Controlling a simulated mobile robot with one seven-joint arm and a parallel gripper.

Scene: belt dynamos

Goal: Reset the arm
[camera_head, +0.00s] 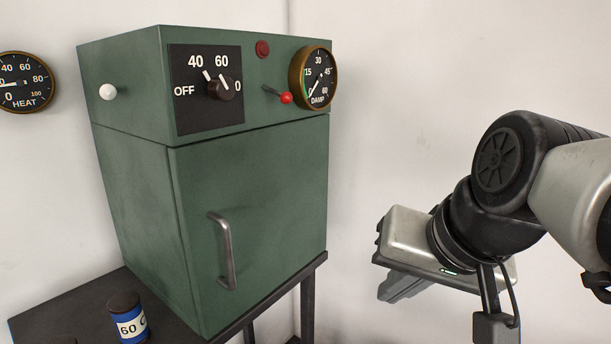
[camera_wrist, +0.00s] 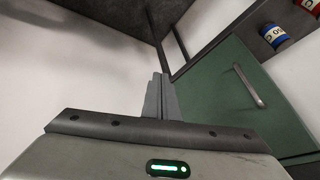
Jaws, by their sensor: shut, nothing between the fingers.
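My gripper (camera_head: 402,287) hangs at the right of the head view, clear of everything, with its fingers pointing down and left. In the wrist view my gripper (camera_wrist: 161,95) shows its fingers together, with nothing between them. The arm is bent, coming in from the right edge of the head view. The green cabinet (camera_head: 250,190) stands to the left of my gripper, its door shut. The cabinet door also shows at the right of the wrist view (camera_wrist: 222,95). A gap of air separates my gripper from the cabinet.
The cabinet has a door handle (camera_head: 222,250), a rotary knob (camera_head: 221,88), a red-tipped lever (camera_head: 285,98) and a DAMP gauge (camera_head: 314,77). It stands on a dark table (camera_head: 75,308) with a blue can (camera_head: 130,322). A HEAT gauge (camera_head: 22,82) is on the wall. Space around my gripper is free.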

